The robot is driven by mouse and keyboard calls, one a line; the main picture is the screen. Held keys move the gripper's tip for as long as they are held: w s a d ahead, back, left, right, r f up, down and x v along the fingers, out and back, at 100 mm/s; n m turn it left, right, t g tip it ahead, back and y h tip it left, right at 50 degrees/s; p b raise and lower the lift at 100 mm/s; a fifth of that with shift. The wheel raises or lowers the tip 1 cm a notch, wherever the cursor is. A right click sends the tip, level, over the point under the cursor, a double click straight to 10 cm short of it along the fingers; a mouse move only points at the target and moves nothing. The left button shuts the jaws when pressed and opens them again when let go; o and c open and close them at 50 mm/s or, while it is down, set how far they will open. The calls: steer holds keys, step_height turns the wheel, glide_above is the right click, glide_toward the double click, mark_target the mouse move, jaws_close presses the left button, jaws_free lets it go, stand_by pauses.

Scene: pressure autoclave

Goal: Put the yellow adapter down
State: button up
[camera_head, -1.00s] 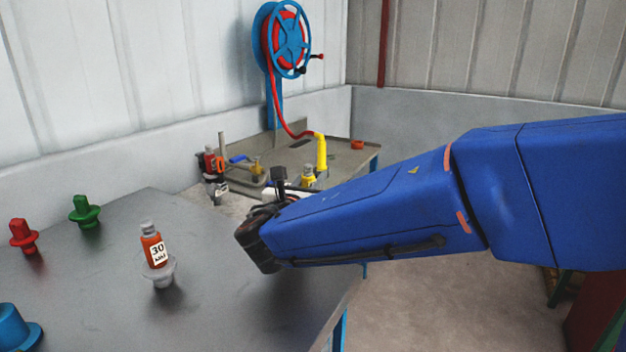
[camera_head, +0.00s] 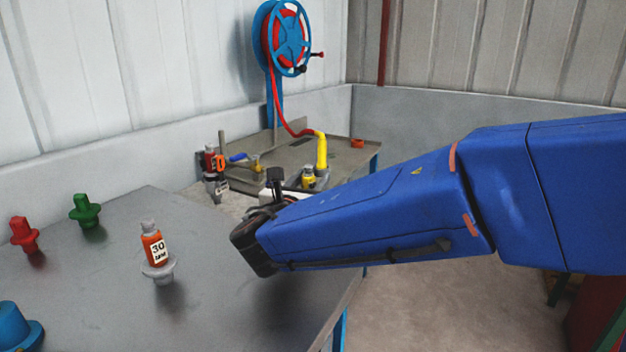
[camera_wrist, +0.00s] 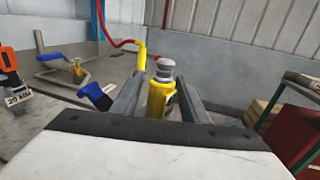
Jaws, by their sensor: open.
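The yellow adapter (camera_wrist: 160,98) stands upright with a grey top between the two fingers of my gripper (camera_wrist: 160,82) in the wrist view. The fingers are open, with one on each side of it. Its lower part is hidden by the gripper body. In the head view, the yellow adapter (camera_head: 309,178) shows just beyond my gripper (camera_head: 290,188), near the front of the back bench (camera_head: 345,155). My arm and gripper hide its base there, so I cannot tell what it rests on.
A yellow hose end (camera_head: 321,150) hangs from the reel (camera_head: 282,38) close behind the adapter. Tools with an orange part (camera_head: 217,163) are left on the bench.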

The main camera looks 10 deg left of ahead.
steer(key=s+a, duration=0.1)
steer(key=s, duration=0.9)
steer(key=shift+s, duration=0.35)
